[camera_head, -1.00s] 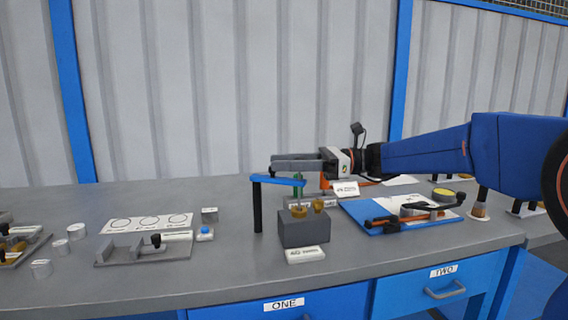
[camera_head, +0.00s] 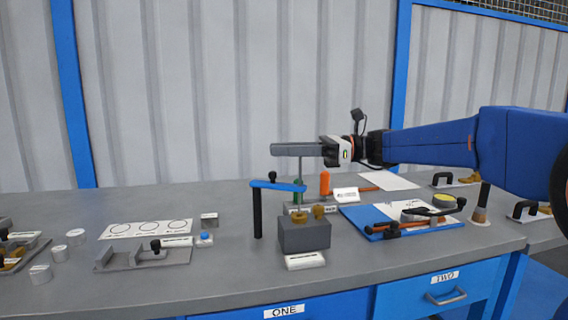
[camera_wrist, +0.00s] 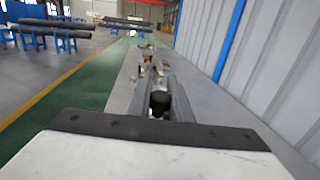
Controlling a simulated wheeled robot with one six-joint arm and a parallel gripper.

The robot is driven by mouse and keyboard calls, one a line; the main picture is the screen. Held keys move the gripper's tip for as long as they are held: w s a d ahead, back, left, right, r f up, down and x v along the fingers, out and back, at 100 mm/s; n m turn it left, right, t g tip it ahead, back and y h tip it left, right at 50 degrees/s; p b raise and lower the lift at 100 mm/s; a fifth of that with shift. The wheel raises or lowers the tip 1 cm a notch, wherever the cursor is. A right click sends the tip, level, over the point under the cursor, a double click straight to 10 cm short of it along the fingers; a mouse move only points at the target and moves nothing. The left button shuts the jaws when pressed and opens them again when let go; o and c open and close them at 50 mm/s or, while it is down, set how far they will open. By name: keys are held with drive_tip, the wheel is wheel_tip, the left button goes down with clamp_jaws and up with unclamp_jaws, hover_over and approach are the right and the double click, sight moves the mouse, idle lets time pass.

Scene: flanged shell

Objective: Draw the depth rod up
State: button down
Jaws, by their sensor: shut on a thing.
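My gripper (camera_head: 294,150) is above the bench, its fingers pointing left. It is shut on the top of the depth rod (camera_head: 300,172), a thin grey upright rod. The rod runs down from the fingers toward the left brass bush (camera_head: 299,214) on the grey block (camera_head: 304,234). Its lower end is hard to make out against a green part behind it. In the wrist view, a black knob (camera_wrist: 160,104) sits between the two fingers. A second brass bush (camera_head: 319,210) stands to the right on the block.
A blue bar (camera_head: 278,186) on a black post (camera_head: 257,212) stands just left of the rod. A blue board (camera_head: 375,226) with tools lies to the right. An orange handle (camera_head: 325,183) stands behind. A flat fixture (camera_head: 140,256) lies at left.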

drive_tip(key=c, duration=1.6)
unclamp_jaws()
drive_tip(key=shift+s+r, duration=0.1)
drive_tip(key=shift+r, duration=0.15)
drive_tip(key=shift+d, duration=0.1)
drive_tip(key=shift+d+f, duration=0.1)
drive_tip(key=shift+d, duration=0.2)
drive_tip(key=d, duration=0.5)
drive_tip(key=w+d, duration=0.1)
drive_tip(key=d, duration=0.5)
drive_tip(key=w+d, duration=0.1)
drive_tip(key=d, duration=0.4)
drive_tip(key=shift+w+d, duration=0.2)
drive_tip(key=shift+d, duration=0.05)
drive_tip(key=shift+s, duration=0.1)
